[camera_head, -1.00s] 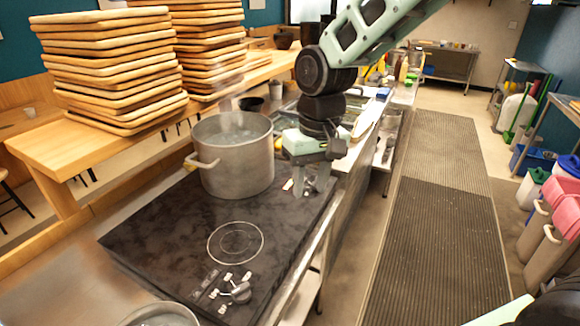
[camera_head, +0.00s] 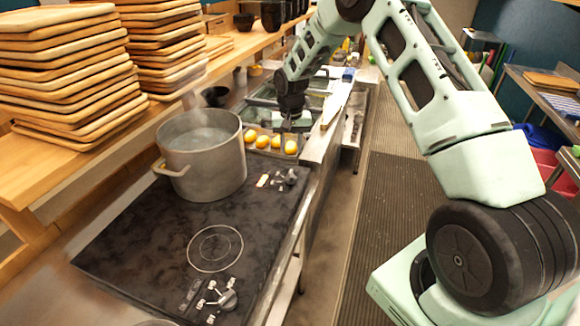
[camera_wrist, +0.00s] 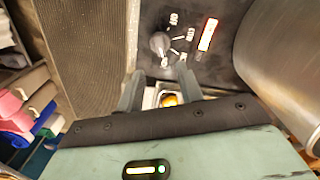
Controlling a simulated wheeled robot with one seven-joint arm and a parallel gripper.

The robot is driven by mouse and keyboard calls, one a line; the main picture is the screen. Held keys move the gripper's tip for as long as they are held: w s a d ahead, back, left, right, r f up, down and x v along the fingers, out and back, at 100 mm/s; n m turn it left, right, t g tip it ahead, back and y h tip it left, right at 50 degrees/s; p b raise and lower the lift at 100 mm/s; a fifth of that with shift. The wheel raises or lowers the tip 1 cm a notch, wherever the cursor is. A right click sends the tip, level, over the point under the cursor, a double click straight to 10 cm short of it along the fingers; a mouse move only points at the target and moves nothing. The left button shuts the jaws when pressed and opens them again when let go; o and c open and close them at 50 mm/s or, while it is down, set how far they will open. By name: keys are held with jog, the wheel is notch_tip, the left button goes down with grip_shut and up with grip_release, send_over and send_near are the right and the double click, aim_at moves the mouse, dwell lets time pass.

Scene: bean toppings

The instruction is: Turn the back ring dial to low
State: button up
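The back ring dial (camera_head: 290,177) is a dark knob on the black cooktop (camera_head: 140,235), right of the large metal pot (camera_head: 205,160). White marks surround it and a lit red-orange mark (camera_head: 262,180) is beside it. The dial shows clearly in the wrist view (camera_wrist: 160,43), but I cannot tell which setting it points to. My gripper (camera_head: 291,127) is beyond the dial, apart from it. In the wrist view, its two fingers (camera_wrist: 160,74) are spread and empty, with the dial past their tips.
The front dial (camera_head: 228,299) and an empty ring (camera_head: 215,248) are nearer. Yellow-orange round items (camera_head: 262,141) lie in a tray behind the cooktop, below my gripper. Stacked wooden trays (camera_head: 70,75) stand at left. A ribbed floor mat (camera_head: 385,190) runs at right.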

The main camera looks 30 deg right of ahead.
aim_at(291, 174)
notch_tip(291, 174, down, 10)
jog(key=p, duration=0.3)
jog(key=shift+f, duration=0.15)
grip_shut()
